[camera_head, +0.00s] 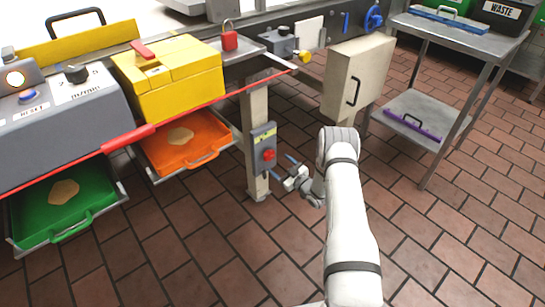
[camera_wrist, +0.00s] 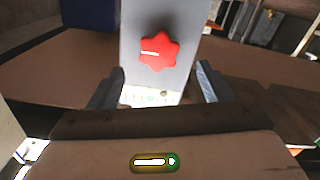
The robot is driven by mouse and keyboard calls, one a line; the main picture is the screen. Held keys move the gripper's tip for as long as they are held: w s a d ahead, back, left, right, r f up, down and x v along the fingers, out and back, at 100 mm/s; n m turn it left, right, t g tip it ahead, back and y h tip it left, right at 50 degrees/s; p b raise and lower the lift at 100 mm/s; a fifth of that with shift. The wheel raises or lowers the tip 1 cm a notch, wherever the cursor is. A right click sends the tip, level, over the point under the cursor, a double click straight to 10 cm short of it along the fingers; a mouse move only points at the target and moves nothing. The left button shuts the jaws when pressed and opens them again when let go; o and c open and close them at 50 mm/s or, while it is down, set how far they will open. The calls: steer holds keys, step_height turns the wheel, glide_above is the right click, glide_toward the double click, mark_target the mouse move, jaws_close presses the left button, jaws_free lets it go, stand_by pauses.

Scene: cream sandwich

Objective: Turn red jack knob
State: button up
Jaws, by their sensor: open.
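The red jack knob (camera_head: 268,155) sits on a grey plate (camera_head: 263,138) on a beige post under the conveyor. In the wrist view the knob (camera_wrist: 160,50) is a red lobed shape with a white mark, on the grey plate (camera_wrist: 135,22). My gripper (camera_head: 284,167) is open, just right of the knob in the head view. In the wrist view my gripper (camera_wrist: 155,90) has one finger on each side, with the knob between and beyond them. I cannot tell whether a finger touches it.
An orange tray (camera_head: 215,158) and a green tray (camera_head: 100,213) stick out left of the post. A beige cabinet (camera_head: 340,85) hangs right of it. A metal table (camera_head: 470,40) stands at right. Tiled floor around my arm is free.

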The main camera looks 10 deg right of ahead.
mark_target(270, 156)
steer(key=b+x, duration=0.1)
steer(key=x, duration=0.3)
steer(key=shift+w+a+f, duration=0.1)
steer(key=shift+w, duration=0.05)
steer(key=shift+x, duration=0.8)
steer(key=shift+c, duration=0.3)
steer(key=c, duration=0.9)
